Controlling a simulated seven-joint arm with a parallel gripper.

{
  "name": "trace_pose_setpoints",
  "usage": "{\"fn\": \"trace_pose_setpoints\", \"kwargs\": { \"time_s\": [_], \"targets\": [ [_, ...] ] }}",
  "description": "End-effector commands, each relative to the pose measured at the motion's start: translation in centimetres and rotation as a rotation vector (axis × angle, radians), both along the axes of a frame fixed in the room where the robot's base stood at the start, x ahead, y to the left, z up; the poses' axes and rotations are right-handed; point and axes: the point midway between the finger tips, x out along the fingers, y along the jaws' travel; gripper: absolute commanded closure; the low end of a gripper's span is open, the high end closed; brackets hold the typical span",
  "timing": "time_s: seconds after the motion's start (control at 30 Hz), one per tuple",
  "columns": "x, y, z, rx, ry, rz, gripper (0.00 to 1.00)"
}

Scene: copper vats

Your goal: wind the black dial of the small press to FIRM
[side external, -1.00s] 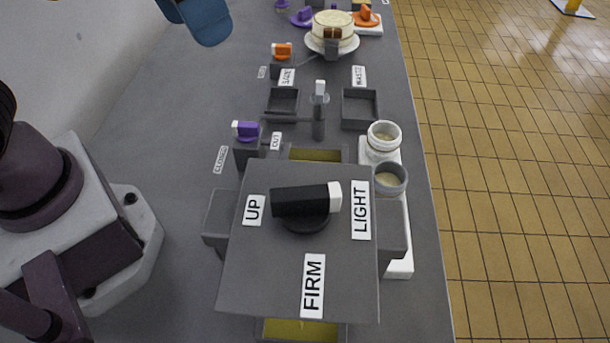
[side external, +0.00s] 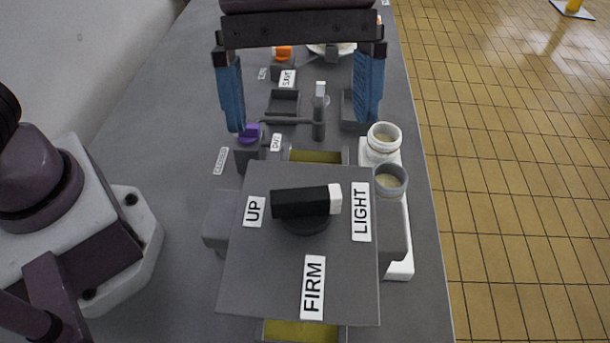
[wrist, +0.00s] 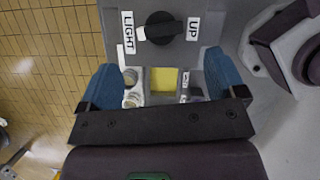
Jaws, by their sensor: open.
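The black dial (side external: 299,202) sits on top of the small grey press (side external: 260,284). Its bar lies nearly level across the picture, with its white end (side external: 335,198) toward the LIGHT label (side external: 360,212). The UP label (side external: 254,211) is at the other end and the FIRM label (side external: 313,287) is below. My gripper (side external: 302,118) is open and empty, its blue fingers wide apart above and behind the press, not touching the dial. In the wrist view the dial (wrist: 162,28) shows beyond the fingers, between LIGHT and UP.
Two round jars (side external: 383,141) stand right of the press. A purple-handled knob (side external: 248,132) stands behind it at the left, near my left finger. Grey trays (side external: 284,102) and an orange knob (side external: 283,52) lie farther back.

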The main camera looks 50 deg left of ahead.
Motion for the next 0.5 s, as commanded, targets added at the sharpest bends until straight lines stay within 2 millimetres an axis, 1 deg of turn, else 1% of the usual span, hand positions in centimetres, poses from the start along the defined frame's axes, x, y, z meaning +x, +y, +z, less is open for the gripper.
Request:
{"fn": "trace_pose_setpoints", "kwargs": {
  "time_s": [0.03, 0.1, 0.23, 0.4, 0.5],
  "targets": [
    [-0.3, -0.4, -1.2, 0.002, 0.003, -0.003, 0.11],
    [-0.7, -0.8, -2.5, 0.003, 0.004, -0.003, 0.11],
    [-1.2, -1.6, -4.7, 0.002, 0.003, -0.002, 0.11],
    [-1.5, -2.2, -6.5, 0.000, 0.000, -0.001, 0.11],
    [-1.7, -2.4, -7.0, 0.000, 0.000, -0.002, 0.11]
  ]
}}
